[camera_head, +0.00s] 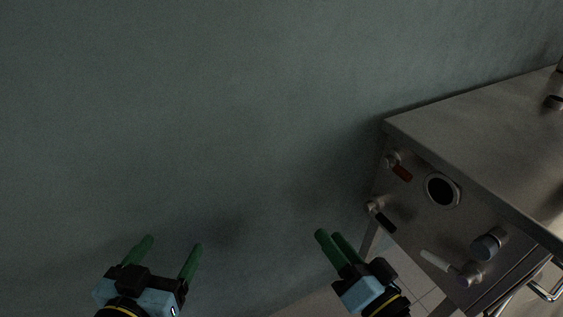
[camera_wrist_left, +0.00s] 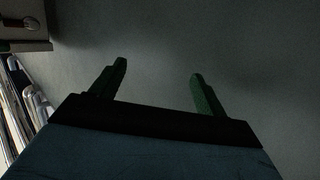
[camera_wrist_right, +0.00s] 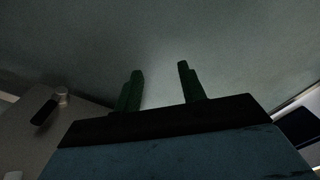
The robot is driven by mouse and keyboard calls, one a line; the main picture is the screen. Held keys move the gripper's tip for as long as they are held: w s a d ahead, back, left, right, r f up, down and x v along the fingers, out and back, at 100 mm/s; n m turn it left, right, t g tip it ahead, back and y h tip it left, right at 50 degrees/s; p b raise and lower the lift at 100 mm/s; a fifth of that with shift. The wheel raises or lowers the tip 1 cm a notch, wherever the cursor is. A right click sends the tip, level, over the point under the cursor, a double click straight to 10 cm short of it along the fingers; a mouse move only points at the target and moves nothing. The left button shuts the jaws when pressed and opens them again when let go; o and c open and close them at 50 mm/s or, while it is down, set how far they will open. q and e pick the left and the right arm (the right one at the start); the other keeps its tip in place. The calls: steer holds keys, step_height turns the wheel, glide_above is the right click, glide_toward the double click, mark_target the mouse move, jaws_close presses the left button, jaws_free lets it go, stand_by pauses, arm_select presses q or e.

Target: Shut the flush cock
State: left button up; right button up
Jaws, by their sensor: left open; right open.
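The steel separator cabinet (camera_head: 470,160) stands at the right of the head view. Its front has a red-handled cock (camera_head: 402,173), a black-handled cock (camera_head: 384,221) below it, and a white-handled cock (camera_head: 437,261) lower right. I cannot tell which is the flush cock. My right gripper (camera_head: 329,236) is open and empty, left of the black handle and apart from it. A black handle (camera_wrist_right: 44,113) shows at the left of the right wrist view. My left gripper (camera_head: 173,243) is open and empty, farther left, before the wall; it also shows in the left wrist view (camera_wrist_left: 158,68).
A round port (camera_head: 441,190) and a grey knob (camera_head: 487,245) are on the cabinet front. A metal bar handle (camera_head: 546,292) is at lower right. A bare grey-green wall (camera_head: 200,110) fills the left. A cabinet leg (camera_head: 370,240) stands behind my right gripper.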

steer(key=w+d+r+m+t+h, duration=0.2)
steer(key=d+m+t+h, duration=0.1)
steer(key=d+m+h, duration=0.4)
steer(key=m+g+h, duration=0.2)
steer(key=m+h, duration=0.6)
steer(key=m, duration=0.2)
glide_toward(403, 179)
steer(key=x, duration=0.8)
steer(key=shift+w+b, duration=0.2)
steer(key=shift+b, duration=0.15)
steer(key=shift+x, duration=0.85)
arm_select(q)
step_height(403, 179, up, 15)
steer(key=s+d+t+h, duration=0.1)
steer(key=s+t+h, duration=0.1)
steer(key=t, duration=0.6)
steer(key=shift+s+d+f+t+h, duration=0.2)
steer(key=shift+t+h, duration=0.2)
steer(key=shift+h, duration=0.2)
arm_select(e)
jaws_close()
